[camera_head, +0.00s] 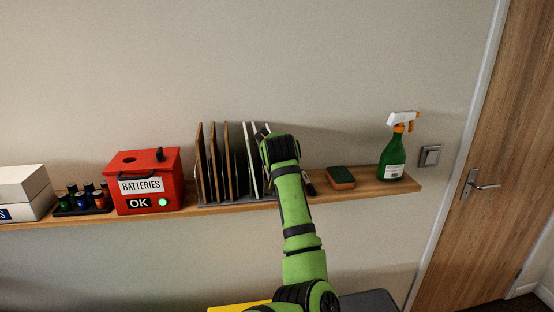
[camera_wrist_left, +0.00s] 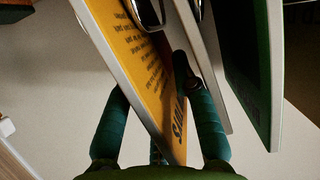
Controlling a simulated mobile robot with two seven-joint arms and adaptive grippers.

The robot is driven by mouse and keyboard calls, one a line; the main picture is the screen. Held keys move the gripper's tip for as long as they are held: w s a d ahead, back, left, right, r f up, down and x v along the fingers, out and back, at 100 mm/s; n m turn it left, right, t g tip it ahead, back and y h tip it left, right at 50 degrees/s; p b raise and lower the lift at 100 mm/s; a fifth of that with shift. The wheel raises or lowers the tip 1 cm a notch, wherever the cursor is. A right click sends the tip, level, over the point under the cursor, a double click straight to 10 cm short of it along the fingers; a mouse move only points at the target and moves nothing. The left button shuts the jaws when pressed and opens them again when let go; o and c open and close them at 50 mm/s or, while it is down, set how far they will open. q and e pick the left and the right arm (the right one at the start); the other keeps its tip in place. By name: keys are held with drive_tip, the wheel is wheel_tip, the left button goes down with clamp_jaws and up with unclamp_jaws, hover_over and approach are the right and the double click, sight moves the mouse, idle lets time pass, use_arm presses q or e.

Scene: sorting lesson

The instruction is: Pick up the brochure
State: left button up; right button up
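The brochure (camera_wrist_left: 150,75) is orange with dark print and a pale edge, and stands tilted in the left wrist view. Its lower corner reaches down between the two fingers of my left gripper (camera_wrist_left: 150,78). The fingers look spread, one on each side of it, and the left fingertip is partly hidden behind its edge. I cannot tell whether either finger touches it. In the head view my left arm comes up from the bottom, with its wrist at the right end of the rack (camera_head: 238,202), hiding the gripper and most of the brochure. My right gripper is in neither view.
Several thin upright boards (camera_head: 212,165) stand in the rack on the wooden shelf (camera_head: 400,187). A red battery box (camera_head: 150,165) is to the left. A sponge (camera_head: 341,178) and a green spray bottle (camera_head: 392,158) are to the right.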

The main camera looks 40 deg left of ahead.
use_arm(q)
clamp_jaws()
drive_tip(key=shift+s, duration=0.1)
